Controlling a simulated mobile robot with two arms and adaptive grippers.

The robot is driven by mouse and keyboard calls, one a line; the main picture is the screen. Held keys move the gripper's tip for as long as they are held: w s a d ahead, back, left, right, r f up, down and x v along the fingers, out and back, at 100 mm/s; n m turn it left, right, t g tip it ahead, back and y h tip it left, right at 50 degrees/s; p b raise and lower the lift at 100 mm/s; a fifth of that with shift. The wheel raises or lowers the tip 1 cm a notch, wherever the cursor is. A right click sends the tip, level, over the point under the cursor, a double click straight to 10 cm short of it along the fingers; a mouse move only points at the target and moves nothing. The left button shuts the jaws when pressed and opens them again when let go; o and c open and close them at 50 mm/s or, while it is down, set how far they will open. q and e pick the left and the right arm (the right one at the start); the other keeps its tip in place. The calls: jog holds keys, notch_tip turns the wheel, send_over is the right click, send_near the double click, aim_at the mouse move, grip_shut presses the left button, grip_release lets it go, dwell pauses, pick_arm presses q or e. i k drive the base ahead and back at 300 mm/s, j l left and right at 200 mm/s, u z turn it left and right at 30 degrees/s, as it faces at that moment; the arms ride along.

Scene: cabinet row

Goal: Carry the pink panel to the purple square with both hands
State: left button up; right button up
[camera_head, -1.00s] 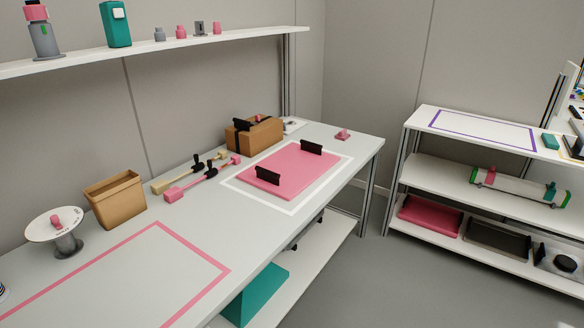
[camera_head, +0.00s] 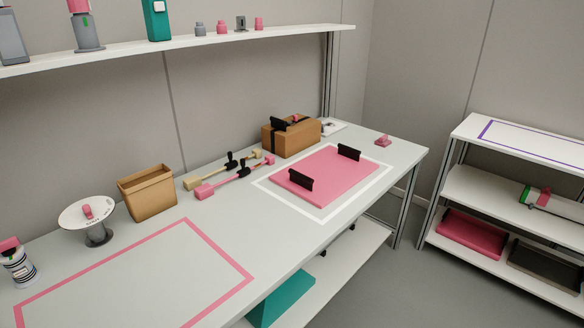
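The pink panel (camera_head: 327,182) lies flat on the long grey table, inside a white outlined square (camera_head: 270,193). Two black handles stand up from it, one near its left end (camera_head: 300,180) and one near its far right end (camera_head: 348,152). The purple square (camera_head: 508,139) is an outline on the top of a white shelf unit at the right; the picture's right edge cuts it off. Neither of my grippers is in view.
The long table (camera_head: 160,255) has a pink outlined area (camera_head: 215,236) at its near left. A tan bin (camera_head: 148,195), pink and beige mallets (camera_head: 215,188) and a brown box (camera_head: 290,138) stand along the back. Grey floor (camera_head: 400,290) lies between table and shelf unit (camera_head: 480,190).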

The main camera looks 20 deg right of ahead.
aim_at(538, 144)
jog(key=i+l+u, duration=0.2)
jog(key=l, duration=0.25)
jog(key=i+l+u, duration=0.15)
jog(key=l, duration=0.3)
jog(key=i+l+u, duration=0.2)
jog(key=l, duration=0.3)
jog(key=l+u, duration=0.2)
jog(key=l, duration=0.3)
